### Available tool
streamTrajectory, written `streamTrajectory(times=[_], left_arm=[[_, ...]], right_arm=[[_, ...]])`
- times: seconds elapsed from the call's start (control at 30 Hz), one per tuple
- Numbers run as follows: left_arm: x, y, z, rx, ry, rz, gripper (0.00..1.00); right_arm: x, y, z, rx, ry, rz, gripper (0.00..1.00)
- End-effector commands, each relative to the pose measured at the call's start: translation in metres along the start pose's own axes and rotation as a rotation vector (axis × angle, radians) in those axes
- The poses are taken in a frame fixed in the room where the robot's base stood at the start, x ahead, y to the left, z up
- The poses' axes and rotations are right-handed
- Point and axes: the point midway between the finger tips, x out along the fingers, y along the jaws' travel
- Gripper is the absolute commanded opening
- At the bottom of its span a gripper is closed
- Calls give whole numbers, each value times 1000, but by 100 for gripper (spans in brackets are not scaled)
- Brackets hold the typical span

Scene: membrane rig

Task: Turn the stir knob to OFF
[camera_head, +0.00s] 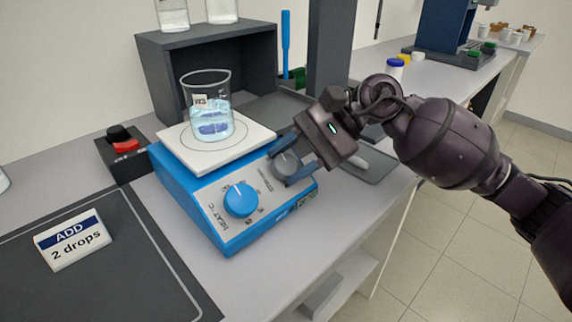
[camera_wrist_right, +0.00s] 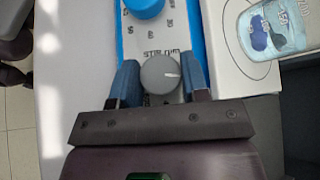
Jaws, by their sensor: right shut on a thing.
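The stir knob (camera_head: 287,163) is grey and sits on the right part of the blue hotplate's (camera_head: 187,187) sloped front panel. My right gripper (camera_head: 287,163) is at the knob, with its blue fingers on either side. The fingers and knob partly hide the scale, and I cannot read an OFF mark. My left gripper is not in view.
A blue heat knob (camera_head: 240,200) is left of the stir knob. A beaker of bluish liquid (camera_head: 208,105) stands on the white top plate (camera_head: 175,150). A black box with a red switch (camera_head: 122,150) and an "ADD 2 drops" sign (camera_head: 73,240) are at left. The bench's front edge is close.

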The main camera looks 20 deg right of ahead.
Motion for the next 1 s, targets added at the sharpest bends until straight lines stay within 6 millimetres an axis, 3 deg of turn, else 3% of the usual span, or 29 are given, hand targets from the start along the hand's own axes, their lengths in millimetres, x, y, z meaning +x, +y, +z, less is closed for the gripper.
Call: streamTrajectory(times=[0.4,0.93,0.97,1.0], left_arm=[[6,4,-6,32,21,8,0],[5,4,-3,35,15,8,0],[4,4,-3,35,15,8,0],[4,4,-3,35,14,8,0]], right_arm=[[1,0,-2,-98,2,150,18],[0,-1,-1,-110,2,167,18],[0,-1,-1,-110,2,167,45],[0,-1,0,-110,2,167,51]])
